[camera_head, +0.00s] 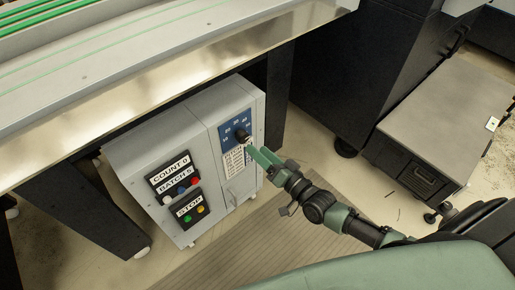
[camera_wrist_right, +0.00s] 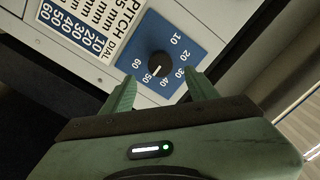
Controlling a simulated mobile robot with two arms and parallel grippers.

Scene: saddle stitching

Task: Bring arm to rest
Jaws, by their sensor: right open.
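My right gripper (camera_head: 257,153) is open in front of the control box's right panel, with its green fingertips close to the pitch dial knob (camera_head: 241,136). In the wrist view the fingers of the right gripper (camera_wrist_right: 160,88) are spread below the black knob (camera_wrist_right: 159,64), with nothing between them. The knob sits on a blue plate (camera_wrist_right: 187,48) numbered 10 to 60, and its white mark points near 50. Whether the fingertips touch the plate is unclear. My left gripper is not in view.
The grey control box (camera_head: 153,146) has a count display, coloured buttons and a stop panel (camera_head: 189,209). A metal machine table (camera_head: 150,100) overhangs it. A grey wheeled cabinet (camera_head: 440,120) stands at right. A ribbed mat (camera_head: 240,245) lies on the floor.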

